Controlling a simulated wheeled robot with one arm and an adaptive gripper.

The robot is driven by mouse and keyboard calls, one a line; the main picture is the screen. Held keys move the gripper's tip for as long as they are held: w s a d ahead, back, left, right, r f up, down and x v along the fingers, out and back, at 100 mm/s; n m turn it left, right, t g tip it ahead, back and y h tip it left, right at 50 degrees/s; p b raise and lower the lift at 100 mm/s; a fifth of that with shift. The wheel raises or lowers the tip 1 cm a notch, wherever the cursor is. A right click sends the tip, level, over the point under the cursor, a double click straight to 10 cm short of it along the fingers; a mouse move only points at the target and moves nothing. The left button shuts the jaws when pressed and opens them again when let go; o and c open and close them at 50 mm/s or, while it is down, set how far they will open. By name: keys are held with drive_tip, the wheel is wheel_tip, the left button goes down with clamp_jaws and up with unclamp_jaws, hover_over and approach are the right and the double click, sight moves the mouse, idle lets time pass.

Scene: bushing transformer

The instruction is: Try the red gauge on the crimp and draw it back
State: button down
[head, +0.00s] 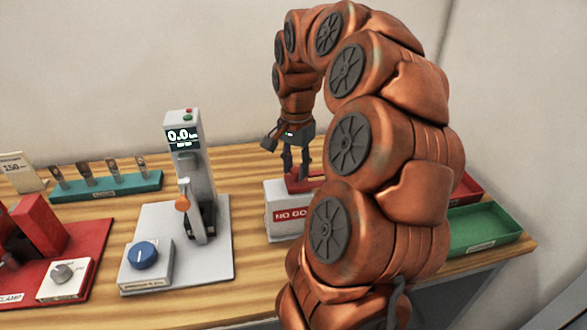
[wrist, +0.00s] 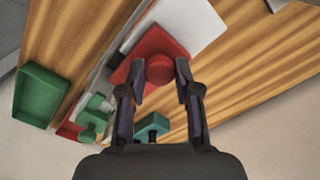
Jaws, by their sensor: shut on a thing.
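The red gauge (head: 303,180) is at the top of the white block with the red "NO GO" label (head: 290,214), partly hidden by my arm. Whether it rests on the block or is just clear of it, I cannot tell. My gripper (head: 297,172) points down and is shut on the red gauge; in the wrist view the round red knob (wrist: 161,69) sits between the fingertips (wrist: 161,78), above a wider red plate. I cannot single out the crimp to be tried; several lugs (head: 105,168) stand in the teal rack (head: 110,190) at the left.
A grey tester (head: 188,150) reading 0.0 stands left of the block, with a blue-knobbed box (head: 145,260) in front. A red clamp base (head: 85,255) is far left. A green tray (head: 485,228) and red tray (head: 467,188) lie right. A green knobbed piece (wrist: 95,113) shows beside the gauge.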

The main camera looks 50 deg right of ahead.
sight(296, 169)
drive_tip(key=c, duration=0.8)
unclamp_jaws()
drive_tip(key=shift+r, duration=6.05)
